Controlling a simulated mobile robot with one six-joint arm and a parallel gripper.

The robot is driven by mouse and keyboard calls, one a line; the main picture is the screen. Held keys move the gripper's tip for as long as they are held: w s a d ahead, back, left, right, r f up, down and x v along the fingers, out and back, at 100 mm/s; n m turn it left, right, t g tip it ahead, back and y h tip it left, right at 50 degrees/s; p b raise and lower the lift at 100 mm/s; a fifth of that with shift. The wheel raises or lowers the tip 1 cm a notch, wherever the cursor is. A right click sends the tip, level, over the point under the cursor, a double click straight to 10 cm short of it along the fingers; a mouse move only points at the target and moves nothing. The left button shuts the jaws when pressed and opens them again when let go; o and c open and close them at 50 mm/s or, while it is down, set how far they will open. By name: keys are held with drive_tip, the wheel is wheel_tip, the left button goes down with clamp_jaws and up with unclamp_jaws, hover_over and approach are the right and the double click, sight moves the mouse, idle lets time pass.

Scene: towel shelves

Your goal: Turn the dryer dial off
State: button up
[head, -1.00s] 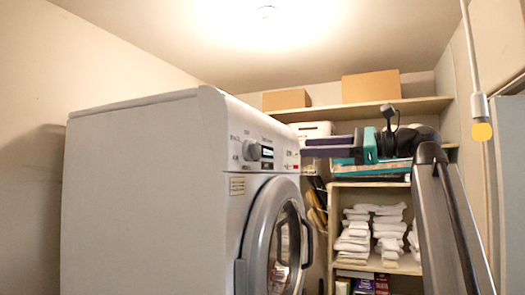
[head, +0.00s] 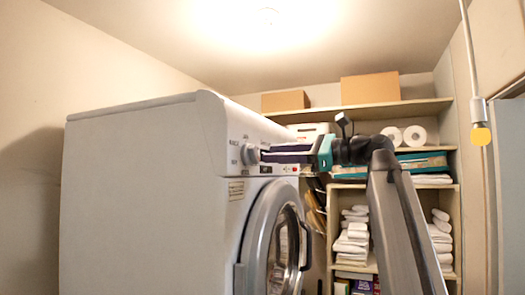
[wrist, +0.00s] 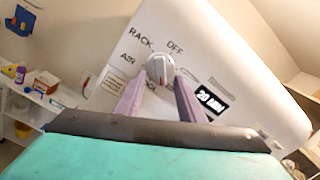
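The dryer dial (head: 249,154) is a round light-grey knob on the control panel of the white dryer (head: 140,175). In the wrist view the dial (wrist: 160,67) has printed labels around it, with OFF just above it and RACK and AIR to its left. Which label it points to is too small to tell. My gripper (head: 266,153) reaches in from the right, its fingertips close to the dial. In the wrist view its purple fingers (wrist: 160,80) are apart, one on each side of the dial's lower part. Whether they touch it I cannot tell.
The display (wrist: 209,101) beside the dial reads 20 MIN. Below the panel is the round dryer door (head: 272,240). Shelves with folded white towels (head: 352,240), paper rolls (head: 403,136) and cardboard boxes (head: 370,88) stand behind.

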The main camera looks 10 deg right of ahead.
sight(257, 154)
drive_tip(key=shift+p+x, duration=0.7)
drive_tip(key=shift+x, duration=1.45)
